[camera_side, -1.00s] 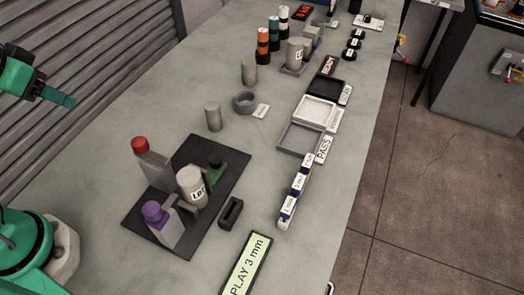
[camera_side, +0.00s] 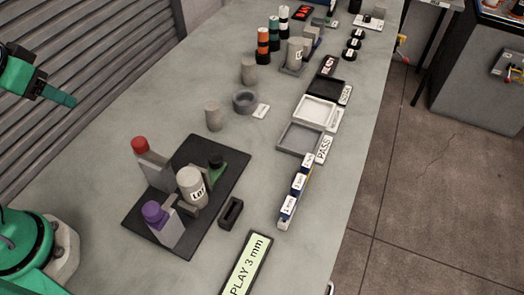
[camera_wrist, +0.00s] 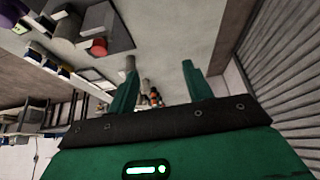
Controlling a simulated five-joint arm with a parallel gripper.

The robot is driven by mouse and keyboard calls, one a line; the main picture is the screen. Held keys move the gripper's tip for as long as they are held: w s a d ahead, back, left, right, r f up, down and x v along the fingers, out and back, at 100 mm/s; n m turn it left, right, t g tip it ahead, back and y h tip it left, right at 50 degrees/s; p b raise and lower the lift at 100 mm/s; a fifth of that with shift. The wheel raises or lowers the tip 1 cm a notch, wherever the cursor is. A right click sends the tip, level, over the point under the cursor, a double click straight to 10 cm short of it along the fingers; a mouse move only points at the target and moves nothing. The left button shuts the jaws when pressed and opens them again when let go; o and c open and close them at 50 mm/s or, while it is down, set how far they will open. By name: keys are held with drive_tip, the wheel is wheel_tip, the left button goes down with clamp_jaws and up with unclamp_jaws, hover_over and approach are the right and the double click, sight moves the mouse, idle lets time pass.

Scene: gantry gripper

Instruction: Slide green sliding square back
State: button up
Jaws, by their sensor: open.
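The green sliding square (camera_side: 213,172), a green block with a dark rounded top, stands on the black plate (camera_side: 222,198) in the side view. A pale labelled cylinder (camera_side: 191,188) stands in front of it and hides part of it. On the same plate are a grey block with a red knob (camera_side: 139,145) and one with a purple knob (camera_side: 155,213). My gripper (camera_side: 58,96) is at the upper left, well away from the green square and apart from the plate. In the wrist view my gripper (camera_wrist: 158,85) is open with nothing between its fingers. I cannot make out the green square there.
A small black slotted holder (camera_side: 231,211) stands right of the plate. A display (camera_side: 245,266) reading "PLAY 3 mm" lies at the front. Blue-and-white blocks (camera_side: 295,194) and a grey tray (camera_side: 300,140) line the right side. Small cylinders (camera_side: 213,117) stand behind the plate.

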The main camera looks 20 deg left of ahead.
drive_tip(key=n+g, duration=0.6)
drive_tip(key=n, duration=0.1)
hover_over(215, 157)
wheel_tip(215, 157, down, 13)
drive_tip(key=shift+f, duration=0.15)
drive_tip(key=shift+f, duration=3.9)
